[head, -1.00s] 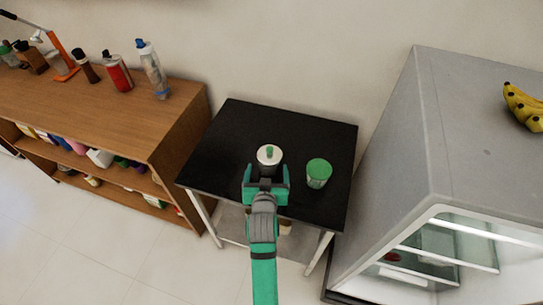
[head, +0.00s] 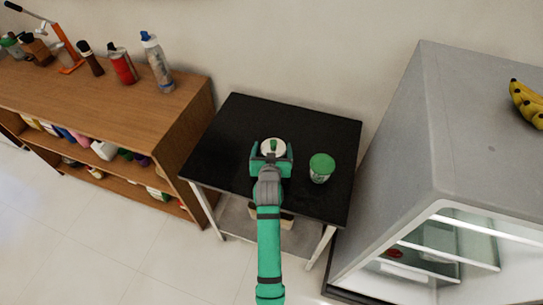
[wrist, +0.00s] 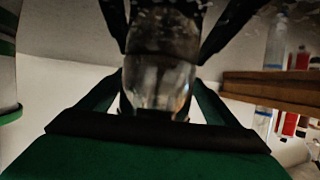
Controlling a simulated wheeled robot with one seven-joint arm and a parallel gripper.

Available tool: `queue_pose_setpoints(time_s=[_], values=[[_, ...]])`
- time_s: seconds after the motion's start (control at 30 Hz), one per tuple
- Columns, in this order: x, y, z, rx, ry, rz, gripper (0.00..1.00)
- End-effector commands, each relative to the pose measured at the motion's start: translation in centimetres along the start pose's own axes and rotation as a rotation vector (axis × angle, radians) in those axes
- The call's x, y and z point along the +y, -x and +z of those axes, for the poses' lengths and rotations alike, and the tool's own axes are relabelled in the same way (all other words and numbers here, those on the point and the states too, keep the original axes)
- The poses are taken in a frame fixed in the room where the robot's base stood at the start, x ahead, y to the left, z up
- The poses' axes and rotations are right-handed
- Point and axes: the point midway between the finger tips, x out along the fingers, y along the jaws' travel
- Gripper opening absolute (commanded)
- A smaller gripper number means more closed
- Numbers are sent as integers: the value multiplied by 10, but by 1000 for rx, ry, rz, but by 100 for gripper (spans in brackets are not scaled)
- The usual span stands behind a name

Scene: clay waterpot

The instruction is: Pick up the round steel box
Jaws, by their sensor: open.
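The round steel box (head: 273,145), with a pale lid and a green knob, stands on the black table (head: 325,125). My gripper (head: 271,154) is open, with one finger on each side of the box. The wrist view shows the shiny round body of the box (wrist: 158,85) between the two dark fingers of my gripper (wrist: 170,25). I cannot tell whether either finger touches it. The lower front of the box is hidden by my gripper in the head view.
A green-lidded tin (head: 321,167) stands close to the right of my gripper. A wooden shelf (head: 130,100) with several bottles is at the left. A grey glass-fronted cabinet (head: 470,130) with bananas (head: 527,103) on top is at the right. The table's back is clear.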

Motion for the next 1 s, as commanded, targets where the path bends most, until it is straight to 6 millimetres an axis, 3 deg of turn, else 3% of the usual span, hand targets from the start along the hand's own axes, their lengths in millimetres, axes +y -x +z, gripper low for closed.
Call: queue_pose_setpoints(time_s=[0.1,0.17,0.3,0.33,0.67,0.97,1.0], values=[[3,0,0,0,-2,4,84],[4,0,0,0,-2,5,72],[8,0,0,0,-4,11,39],[9,0,0,0,-5,12,37],[4,1,-3,1,-2,6,37],[0,13,-32,5,0,0,37],[-1,22,-35,5,0,0,37]])
